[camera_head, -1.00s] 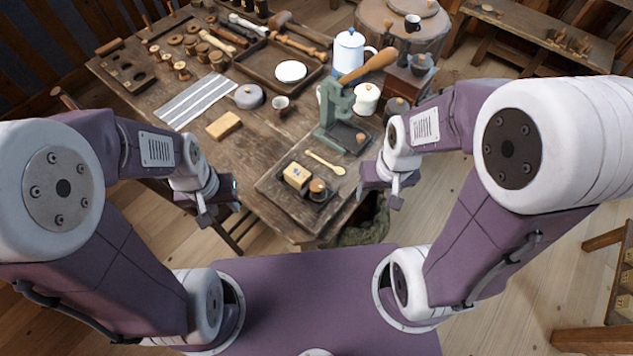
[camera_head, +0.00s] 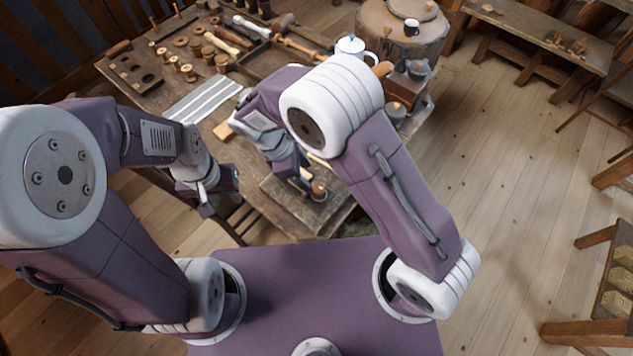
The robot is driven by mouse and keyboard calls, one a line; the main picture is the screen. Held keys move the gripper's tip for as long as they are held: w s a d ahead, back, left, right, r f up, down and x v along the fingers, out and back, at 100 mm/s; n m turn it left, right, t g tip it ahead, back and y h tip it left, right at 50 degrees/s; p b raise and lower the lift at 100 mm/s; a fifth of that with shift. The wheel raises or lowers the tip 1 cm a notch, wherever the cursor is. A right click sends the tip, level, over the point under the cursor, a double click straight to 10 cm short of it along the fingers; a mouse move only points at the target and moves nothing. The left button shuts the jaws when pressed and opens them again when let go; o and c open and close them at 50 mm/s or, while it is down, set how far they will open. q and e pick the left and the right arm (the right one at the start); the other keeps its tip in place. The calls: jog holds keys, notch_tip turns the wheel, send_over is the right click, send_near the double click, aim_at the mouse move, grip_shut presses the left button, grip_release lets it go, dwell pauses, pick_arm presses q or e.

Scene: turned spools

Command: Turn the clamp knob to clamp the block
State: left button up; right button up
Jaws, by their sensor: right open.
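The dark clamp base (camera_head: 284,203) lies at the front corner of the workbench. Its round wooden knob (camera_head: 319,188) shows just right of my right gripper's tips. The light wooden block in the clamp is hidden behind my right gripper. My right gripper (camera_head: 305,184) is open and points down over the clamp, close to the knob's left side. I cannot tell whether it touches the knob. My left gripper (camera_head: 208,207) hangs off the bench's front left edge, apart from the clamp. Its fingers are too small and dark to tell whether they are open.
My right arm hides the green press and much of the bench's right side. A white kettle (camera_head: 350,46) stands behind it. A striped cloth (camera_head: 200,98) and a wooden piece (camera_head: 222,131) lie left of the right forearm. Spools (camera_head: 188,74) stand at the back left.

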aim_at(317, 186)
jog(key=x, duration=0.6)
jog(key=shift+d+f, duration=0.1)
jog(key=shift+f, duration=0.25)
jog(key=shift+d+f, duration=0.25)
jog(key=shift+f, duration=0.3)
grip_shut()
